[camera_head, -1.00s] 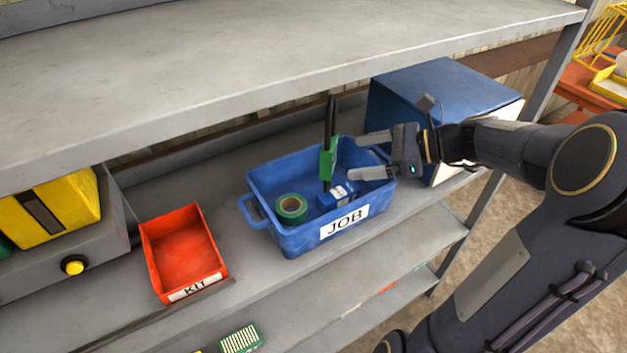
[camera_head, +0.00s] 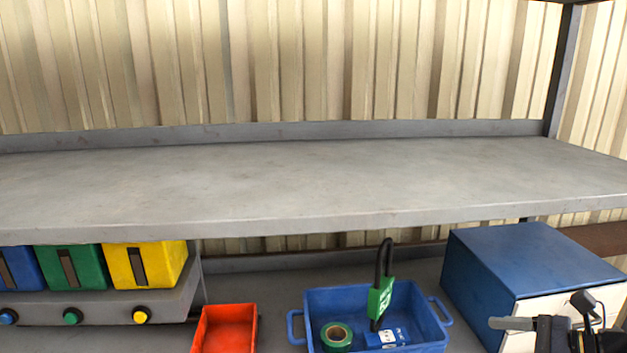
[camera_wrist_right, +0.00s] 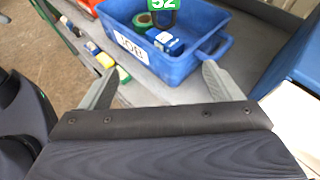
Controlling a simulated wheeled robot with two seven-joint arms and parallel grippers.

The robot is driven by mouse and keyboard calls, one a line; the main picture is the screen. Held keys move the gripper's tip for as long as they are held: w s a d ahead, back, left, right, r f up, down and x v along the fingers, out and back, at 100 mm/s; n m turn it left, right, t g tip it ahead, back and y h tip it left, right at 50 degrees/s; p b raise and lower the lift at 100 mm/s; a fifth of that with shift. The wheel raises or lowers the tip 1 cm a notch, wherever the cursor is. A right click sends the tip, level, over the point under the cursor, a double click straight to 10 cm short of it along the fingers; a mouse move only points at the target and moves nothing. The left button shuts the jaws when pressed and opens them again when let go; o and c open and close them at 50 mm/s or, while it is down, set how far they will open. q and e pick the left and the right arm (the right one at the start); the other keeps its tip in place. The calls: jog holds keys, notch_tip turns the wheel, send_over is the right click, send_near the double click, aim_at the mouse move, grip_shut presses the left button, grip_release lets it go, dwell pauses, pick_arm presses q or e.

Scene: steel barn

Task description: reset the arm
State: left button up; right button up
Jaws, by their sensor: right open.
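My right gripper (camera_wrist_right: 158,75) is open and empty in the right wrist view, its two grey fingers spread in front of the blue bin. In the head view only part of it (camera_head: 535,325) shows at the lower right, beside the bin and in front of a blue-and-white box. The blue bin (camera_head: 436,325) stands on the lower shelf and shows its JOB label in the wrist view (camera_wrist_right: 131,47). It holds a green padlock (camera_head: 380,299) with a tall black shackle, a green tape roll (camera_head: 337,335) and a small blue box (camera_head: 386,338). My left gripper is in neither view.
The blue-and-white box (camera_head: 520,255) stands right of the bin. A red tray (camera_head: 228,325) is on its left, then a unit with blue, green and yellow bins (camera_head: 150,264) above coloured buttons. The broad upper shelf (camera_head: 300,185) is bare and overhangs the lower shelf.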

jog(key=s+a+f+n+g+h, duration=0.1)
jog(key=s+a+f+n+h, duration=0.2)
jog(key=n, duration=0.9)
jog(key=s+a+f+n+g+h, duration=0.2)
jog(key=s+a+f+n+h, duration=0.1)
jog(key=s+a+n, duration=0.7)
jog(key=shift+s+f+n, duration=0.35)
jog(key=shift+s+n, duration=0.55)
jog(key=shift+s, duration=0.8)
